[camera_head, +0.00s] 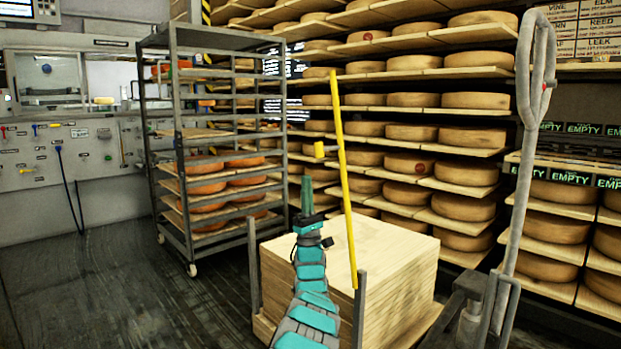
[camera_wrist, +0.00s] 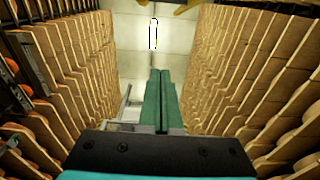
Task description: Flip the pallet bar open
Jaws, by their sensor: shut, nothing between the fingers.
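The yellow pallet bar (camera_head: 346,180) stands nearly upright, leaning slightly left at its top. Its lower end is at a short grey post on the near right side of the pallet (camera_head: 430,322). A small yellow knob (camera_head: 320,149) sticks out left from the bar. My gripper (camera_head: 307,182) points up with green fingers shut and empty, left of the bar and below the knob. In the wrist view my shut fingers (camera_wrist: 160,75) point at the ceiling. A yellow part shows at the top edge there (camera_wrist: 178,6), too cut off to identify surely.
A stack of pale wooden boards (camera_head: 395,255) lies on the pallet. A second grey post (camera_head: 254,280) stands at its left. A metal rack with orange cheeses (camera_head: 180,130) stands behind left. A pallet jack handle (camera_head: 525,150) rises at right, before full cheese shelves. Floor is free at left.

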